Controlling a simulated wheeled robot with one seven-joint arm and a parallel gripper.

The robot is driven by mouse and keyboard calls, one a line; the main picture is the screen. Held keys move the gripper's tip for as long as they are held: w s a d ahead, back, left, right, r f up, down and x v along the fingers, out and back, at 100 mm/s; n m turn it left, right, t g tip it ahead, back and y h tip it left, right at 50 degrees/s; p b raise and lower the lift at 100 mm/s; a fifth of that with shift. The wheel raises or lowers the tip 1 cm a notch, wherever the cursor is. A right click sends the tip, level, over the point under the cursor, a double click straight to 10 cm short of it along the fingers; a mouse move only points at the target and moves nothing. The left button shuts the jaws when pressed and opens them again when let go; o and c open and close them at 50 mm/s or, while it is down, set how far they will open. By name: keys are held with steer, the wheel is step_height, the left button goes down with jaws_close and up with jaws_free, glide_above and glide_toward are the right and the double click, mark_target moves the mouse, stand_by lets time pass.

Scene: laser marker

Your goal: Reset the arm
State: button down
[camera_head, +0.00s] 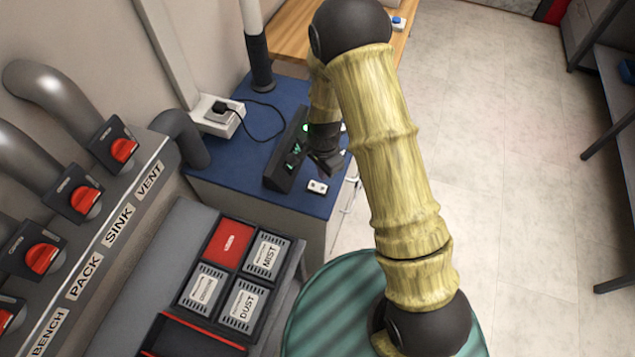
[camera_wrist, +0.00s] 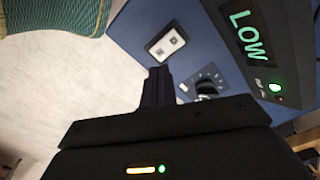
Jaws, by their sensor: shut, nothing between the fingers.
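My gripper (camera_head: 328,165) hangs at the end of my bent arm, over the blue tabletop (camera_head: 262,190) and just right of a long black device (camera_head: 281,172). In the wrist view my gripper's dark fingers (camera_wrist: 157,82) are together with nothing between them. The black device (camera_wrist: 285,50) there shows a green "LOW" display and a lit green light. My arm hides part of the table.
A dial with a black knob (camera_wrist: 205,88) is right of the fingers. A white power socket box (camera_head: 216,117) with a cable stands at the table's back left. A panel of red switches (camera_head: 88,200) and a rack with labelled boxes (camera_head: 240,305) are at left. Open floor lies right.

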steer(key=shift+r, duration=0.6)
steer(key=s+d+r+n+t, duration=0.1)
steer(key=s+d+r+n, duration=0.4)
steer(key=r, duration=0.6)
steer(key=s+d+r+n+t, duration=0.1)
steer(key=s+d+r+n, duration=0.4)
steer(key=r, duration=0.5)
steer(key=s+d, duration=0.2)
steer(key=d, duration=0.1)
steer(key=shift+s+d+r+t, duration=0.25)
steer(key=shift+d+r+t, duration=0.05)
steer(key=shift+r, duration=0.05)
